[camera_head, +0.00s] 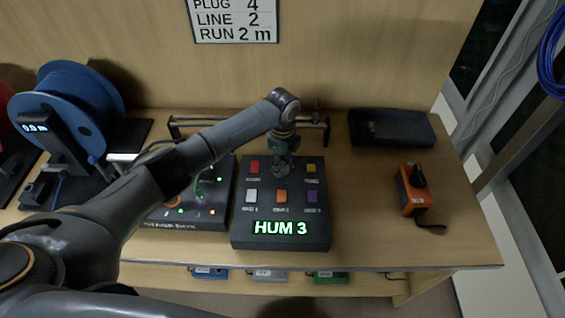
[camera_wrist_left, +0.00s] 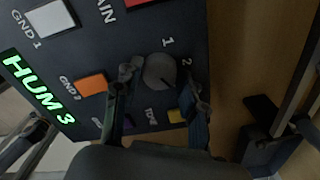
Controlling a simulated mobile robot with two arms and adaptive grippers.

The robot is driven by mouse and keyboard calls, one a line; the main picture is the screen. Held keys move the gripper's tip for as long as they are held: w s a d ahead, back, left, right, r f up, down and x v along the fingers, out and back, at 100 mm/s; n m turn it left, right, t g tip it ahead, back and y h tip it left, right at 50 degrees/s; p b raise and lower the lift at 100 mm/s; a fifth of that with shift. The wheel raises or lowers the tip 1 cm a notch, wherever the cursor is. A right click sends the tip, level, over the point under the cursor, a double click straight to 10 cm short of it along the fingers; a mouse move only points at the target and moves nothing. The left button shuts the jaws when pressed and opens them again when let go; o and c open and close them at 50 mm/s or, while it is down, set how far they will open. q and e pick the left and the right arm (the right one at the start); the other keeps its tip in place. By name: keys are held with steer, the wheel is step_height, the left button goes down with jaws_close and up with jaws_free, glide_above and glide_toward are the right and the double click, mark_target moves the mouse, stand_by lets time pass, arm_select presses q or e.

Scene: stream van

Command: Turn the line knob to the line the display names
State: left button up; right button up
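A dark box (camera_head: 243,222) with coloured buttons stands on the bench; its green display (camera_head: 280,228) reads HUM 3. The round grey line knob (camera_wrist_left: 159,71) shows in the left wrist view, with the marks 1 and 2 beside it. A short dark mark on the knob is too small to read surely. My left gripper (camera_head: 281,168) is over the upper middle of the box and hides the knob in the head view. Its fingers (camera_wrist_left: 160,80) stand either side of the knob, with a small gap on one side. My right gripper is not in view.
A wall sign (camera_head: 233,20) reads PLUG 4, LINE 2, RUN 2 m. A second dark box (camera_head: 190,219) stands close at the left, a blue cable reel (camera_head: 80,100) further left. A black tray (camera_head: 392,129) and an orange device (camera_head: 414,190) lie right, with bare bench between.

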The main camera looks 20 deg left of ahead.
mark_target(283, 166)
arm_select(q)
steer(key=shift+o, duration=1.2)
steer(key=shift+r, duration=0.15)
step_height(283, 166, up, 12)
